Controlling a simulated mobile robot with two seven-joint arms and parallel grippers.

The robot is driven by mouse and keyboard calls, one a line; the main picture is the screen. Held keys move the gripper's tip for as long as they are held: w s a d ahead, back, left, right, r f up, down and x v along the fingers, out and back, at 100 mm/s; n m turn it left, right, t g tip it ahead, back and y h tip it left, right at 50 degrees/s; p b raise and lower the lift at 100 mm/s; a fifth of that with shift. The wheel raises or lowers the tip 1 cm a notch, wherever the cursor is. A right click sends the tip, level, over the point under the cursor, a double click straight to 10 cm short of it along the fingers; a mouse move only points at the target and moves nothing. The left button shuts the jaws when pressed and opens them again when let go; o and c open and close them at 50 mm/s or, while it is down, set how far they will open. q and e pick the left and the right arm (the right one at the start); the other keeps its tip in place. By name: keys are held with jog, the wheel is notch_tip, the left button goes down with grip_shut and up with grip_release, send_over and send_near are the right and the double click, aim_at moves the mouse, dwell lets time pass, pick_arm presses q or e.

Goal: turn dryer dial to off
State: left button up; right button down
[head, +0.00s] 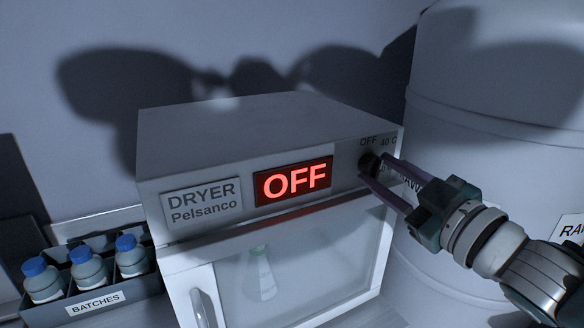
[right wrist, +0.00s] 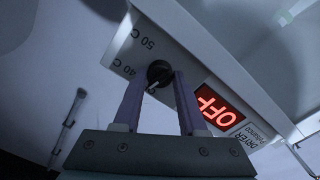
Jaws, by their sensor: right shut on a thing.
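The dryer (head: 255,130) is a pale box with a glass door, labelled "DRYER Pelsanco". Its lit red display (head: 292,181) reads OFF and also shows in the right wrist view (right wrist: 217,108). The black dial (head: 369,161) is at the panel's right end, under the labels "OFF" and "40 C". My right gripper (head: 374,169) is shut on the dial, one finger on either side. In the right wrist view the dial (right wrist: 159,72) sits between the fingertips, with a pale pointer mark on it. The labels "40 C" and "50 C" show beside it. My left gripper is not in view.
A rack (head: 130,306) labelled "BATCHES" holds blue-capped bottles (head: 88,268) at the left of the dryer. A large pale tank (head: 480,90) stands close at the right. A flask (head: 262,276) is behind the dryer's door glass.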

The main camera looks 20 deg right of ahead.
jog(key=shift+n, duration=1.3)
jog(key=shift+c, duration=2.3)
grip_release()
jog(key=s+b, duration=0.2)
jog(key=s, duration=0.8)
jog(key=shift+d, duration=0.3)
jog(key=shift+f, duration=0.1)
